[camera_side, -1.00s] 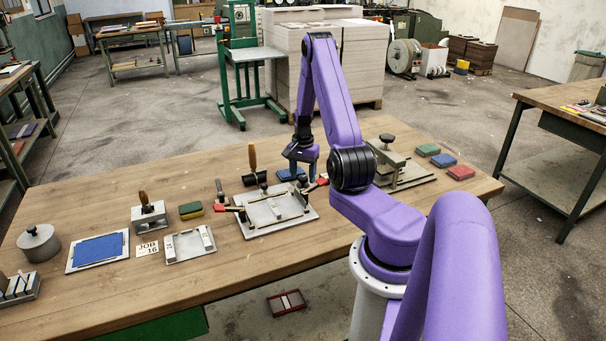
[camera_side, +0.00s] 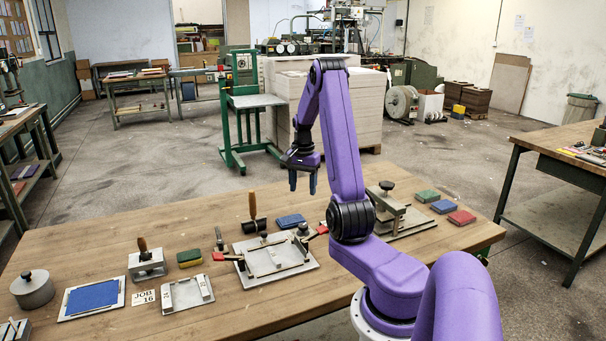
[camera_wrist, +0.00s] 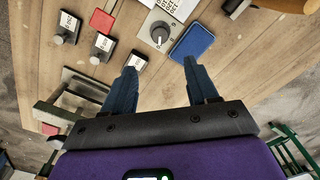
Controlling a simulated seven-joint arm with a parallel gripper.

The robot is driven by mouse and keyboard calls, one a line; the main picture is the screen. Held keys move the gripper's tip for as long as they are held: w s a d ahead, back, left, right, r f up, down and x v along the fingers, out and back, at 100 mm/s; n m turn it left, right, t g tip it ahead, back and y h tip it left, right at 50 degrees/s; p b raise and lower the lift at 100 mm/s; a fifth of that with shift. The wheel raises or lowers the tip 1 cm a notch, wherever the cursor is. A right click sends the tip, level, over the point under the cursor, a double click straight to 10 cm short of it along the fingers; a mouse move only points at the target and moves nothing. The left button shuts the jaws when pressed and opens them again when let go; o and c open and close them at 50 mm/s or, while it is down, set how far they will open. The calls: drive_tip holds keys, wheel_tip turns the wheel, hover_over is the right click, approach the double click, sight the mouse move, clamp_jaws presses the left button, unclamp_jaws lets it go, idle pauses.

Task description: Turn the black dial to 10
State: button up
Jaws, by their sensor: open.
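The dial (camera_wrist: 160,34) shows in the wrist view at the top centre, a dark grey knob on a pale plate with markings around it. Its setting is too small to read. A blue pad (camera_wrist: 192,42) lies just right of it. My gripper (camera_wrist: 160,76) is open and empty, its two blue fingers spread below the dial in that view, apart from it. In the side view my gripper (camera_side: 302,188) hangs above the far edge of the table, fingers down. I cannot clearly make out the dial there.
A clamping frame (camera_side: 295,269) with red-tipped handles and a wooden-handled tool (camera_side: 252,206) stand near the blue pad (camera_side: 291,220). A press (camera_side: 390,208) stands right of my arm. Several black labelled blocks (camera_wrist: 102,47) lie left of the dial in the wrist view.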

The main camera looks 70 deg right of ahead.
drive_tip(key=shift+r, duration=2.05)
drive_tip(key=shift+a, duration=0.1)
drive_tip(key=w+a+r+n, duration=0.1)
drive_tip(key=w+a+n, duration=0.25)
drive_tip(key=a, duration=0.35)
drive_tip(key=w+a+r+n, duration=0.1)
drive_tip(key=w+a+n, duration=0.25)
drive_tip(key=a, duration=0.25)
drive_tip(key=a+n, duration=0.7)
drive_tip(key=a, duration=0.8)
drive_tip(key=s+a+r+n, duration=0.1)
drive_tip(key=s+a+n, duration=0.7)
drive_tip(key=s+a, duration=0.35)
drive_tip(key=s+a+n, duration=0.3)
drive_tip(key=s+n, duration=0.5)
drive_tip(key=s, duration=0.3)
drive_tip(key=shift+s+a+f+n, duration=0.25)
drive_tip(key=shift+s+a+n, duration=0.05)
drive_tip(key=shift+s+n, duration=0.1)
